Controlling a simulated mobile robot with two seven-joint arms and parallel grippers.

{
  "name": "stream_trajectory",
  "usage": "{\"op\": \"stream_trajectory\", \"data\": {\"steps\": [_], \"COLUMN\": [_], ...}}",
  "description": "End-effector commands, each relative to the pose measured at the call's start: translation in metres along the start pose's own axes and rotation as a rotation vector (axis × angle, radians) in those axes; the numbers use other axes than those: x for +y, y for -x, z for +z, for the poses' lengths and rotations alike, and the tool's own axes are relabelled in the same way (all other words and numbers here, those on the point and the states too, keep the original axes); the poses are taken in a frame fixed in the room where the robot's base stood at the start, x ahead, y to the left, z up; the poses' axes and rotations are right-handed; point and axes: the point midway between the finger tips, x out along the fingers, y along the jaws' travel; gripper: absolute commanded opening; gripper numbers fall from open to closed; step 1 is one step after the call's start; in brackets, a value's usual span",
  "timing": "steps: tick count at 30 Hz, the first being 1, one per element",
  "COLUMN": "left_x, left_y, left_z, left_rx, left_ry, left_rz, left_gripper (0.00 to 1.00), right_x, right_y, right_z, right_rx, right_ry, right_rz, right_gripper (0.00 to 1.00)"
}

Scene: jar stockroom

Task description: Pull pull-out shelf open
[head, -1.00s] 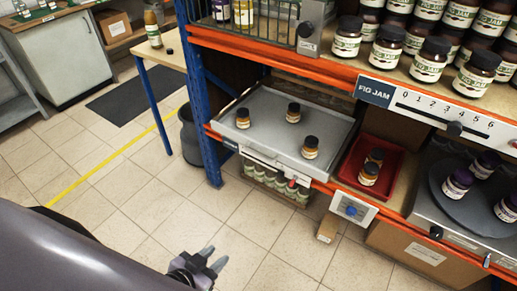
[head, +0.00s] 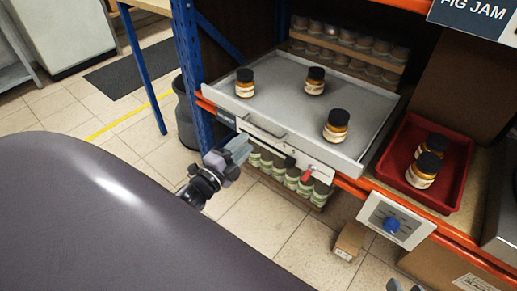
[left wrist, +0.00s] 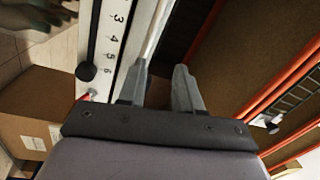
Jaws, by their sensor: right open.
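The pull-out shelf (head: 330,96) is a grey tray in the rack, with three amber jars with black lids on it. Its pale front panel carries a bar handle (head: 262,130), a black knob and a red pointer. The tray front lies close to the rack's orange beam. My left gripper (head: 240,147) is at the panel, just below the handle in the head view. In the left wrist view its fingers (left wrist: 158,88) are apart, with the handle bar (left wrist: 155,30) by the left finger; contact is unclear. My right gripper (head: 404,287) shows only its tips at the bottom edge.
Below are several green-labelled jars and a small carton (head: 349,240). A blue post (head: 192,75) and dark bin stand left.

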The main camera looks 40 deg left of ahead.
Motion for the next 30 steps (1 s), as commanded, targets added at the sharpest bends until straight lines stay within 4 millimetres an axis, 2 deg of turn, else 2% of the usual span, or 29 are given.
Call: {"op": "stream_trajectory", "data": {"steps": [1, 6, 13, 24, 30], "left_x": [0.017, 0.024, 0.024, 0.02, 0.018], "left_y": [-0.004, -0.012, -0.022, -0.07, -0.084], "left_z": [0.008, 0.017, 0.019, 0.016, 0.016], "left_rx": [0.01, 0.039, 0.051, 0.051, 0.049], "left_ry": [-0.048, -0.168, -0.218, -0.215, -0.214], "left_rz": [-0.022, -0.07, -0.09, -0.088, -0.086], "left_gripper": [0.34, 0.34, 0.34, 0.34, 0.34], "right_x": [0.001, -0.004, -0.008, -0.014, -0.017], "right_y": [-0.009, -0.016, -0.018, -0.024, -0.025], "right_z": [0.015, 0.022, 0.022, 0.023, 0.022], "right_rx": [0.007, 0.023, 0.029, 0.041, 0.046], "right_ry": [-0.003, -0.01, -0.018, -0.054, -0.066], "right_rz": [-0.014, -0.044, -0.062, -0.1, -0.114], "right_gripper": [0.43, 0.43, 0.43, 0.43, 0.43]}}
